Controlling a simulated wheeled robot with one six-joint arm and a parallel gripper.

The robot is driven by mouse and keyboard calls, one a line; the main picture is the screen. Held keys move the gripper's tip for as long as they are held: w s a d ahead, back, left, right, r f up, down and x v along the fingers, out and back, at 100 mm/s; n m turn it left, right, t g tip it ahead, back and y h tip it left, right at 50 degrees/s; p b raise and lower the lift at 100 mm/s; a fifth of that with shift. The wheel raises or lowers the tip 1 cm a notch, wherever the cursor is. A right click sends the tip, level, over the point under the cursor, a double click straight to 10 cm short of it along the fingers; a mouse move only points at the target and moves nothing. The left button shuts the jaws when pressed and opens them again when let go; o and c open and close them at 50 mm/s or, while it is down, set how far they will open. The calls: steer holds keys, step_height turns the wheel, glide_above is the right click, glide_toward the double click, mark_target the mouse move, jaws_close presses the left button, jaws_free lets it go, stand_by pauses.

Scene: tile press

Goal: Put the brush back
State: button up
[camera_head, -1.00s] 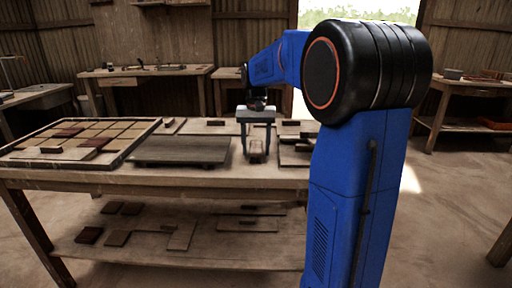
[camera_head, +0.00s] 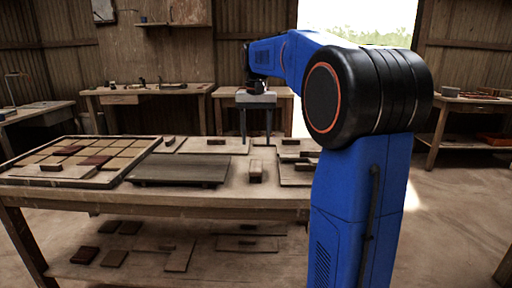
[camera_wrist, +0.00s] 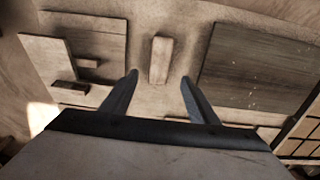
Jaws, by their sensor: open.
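A small pale elongated wooden block, which looks like the brush (camera_head: 256,171), lies on the worktable (camera_head: 245,194) just right of a dark flat board (camera_head: 180,169). In the wrist view the brush (camera_wrist: 160,59) lies on the tabletop, roughly centred ahead of the fingers. Bristles cannot be made out. My gripper (camera_head: 256,140) points down above the table, behind and above the brush. Its two fingers are apart, with nothing held between them, as the wrist view also shows (camera_wrist: 159,77).
A tray of square tiles (camera_head: 85,158) fills the table's left end. Flat boards with small dark blocks lie behind and right of the brush. A lower shelf (camera_head: 210,258) carries more pieces. Bare tabletop surrounds the brush.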

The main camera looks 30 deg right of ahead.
steer(key=s+a+f+n+t, duration=0.1)
steer(key=s+a+f+n, duration=0.1)
steer(key=s+a, duration=0.4)
steer(key=s+a+f+n+t, duration=0.1)
steer(key=s+a+f, duration=0.25)
steer(key=s, duration=0.55)
steer(key=s+a+f+n+t, duration=0.1)
steer(key=s+a+f+n, duration=0.1)
steer(key=s+f, duration=0.5)
steer(key=s+a+f+n+t, duration=0.1)
steer(key=s+a+f, duration=0.3)
steer(key=s+f, duration=0.3)
steer(key=shift+s+a+n+t, duration=0.3)
steer(key=shift+s+n+t, duration=0.1)
steer(key=shift+s, duration=0.4)
